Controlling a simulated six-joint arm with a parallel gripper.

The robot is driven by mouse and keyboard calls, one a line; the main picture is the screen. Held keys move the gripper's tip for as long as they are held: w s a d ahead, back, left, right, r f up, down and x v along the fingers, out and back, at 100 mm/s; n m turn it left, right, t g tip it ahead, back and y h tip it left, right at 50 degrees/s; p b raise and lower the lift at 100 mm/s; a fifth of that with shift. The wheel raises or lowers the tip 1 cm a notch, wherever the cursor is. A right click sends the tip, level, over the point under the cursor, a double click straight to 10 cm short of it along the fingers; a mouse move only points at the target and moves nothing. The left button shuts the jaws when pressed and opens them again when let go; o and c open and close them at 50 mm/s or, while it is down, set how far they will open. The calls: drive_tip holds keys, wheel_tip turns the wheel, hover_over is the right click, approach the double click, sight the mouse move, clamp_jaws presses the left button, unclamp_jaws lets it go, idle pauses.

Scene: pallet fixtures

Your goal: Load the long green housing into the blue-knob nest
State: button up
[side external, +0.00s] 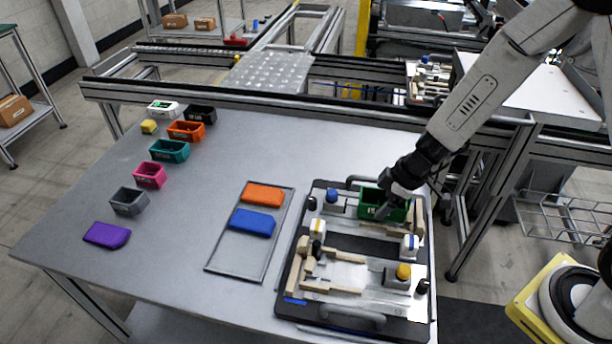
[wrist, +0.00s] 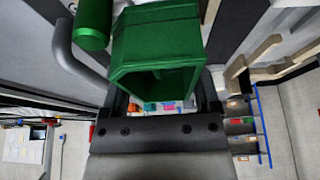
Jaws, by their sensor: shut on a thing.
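The green housing (side external: 369,204), an open box, is at the far end of the fixture pallet (side external: 290,290), right of a blue knob (side external: 331,195). My gripper (side external: 388,203) is shut on the housing from above. In the wrist view the housing (wrist: 158,45) sits between my gripper's fingers (wrist: 166,103). I cannot tell whether it rests fully in the far nest or sits slightly above it; its underside is hidden. A yellow knob (side external: 403,271) marks the near nest, which holds no housing.
Wooden blocks (side external: 305,252) and white clamps stand on the pallet. Left of it a tray (side external: 225,257) holds an orange part (side external: 263,195) and a blue part (side external: 252,222). Several coloured bins and a purple part (side external: 107,235) lie further left. A green cylinder (wrist: 92,22) is close to the housing.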

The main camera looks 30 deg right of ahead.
drive_tip(key=shift+f, duration=0.65)
drive_tip(key=o, duration=1.2)
drive_tip(key=shift+r, duration=0.1)
drive_tip(key=shift+v, duration=3.8)
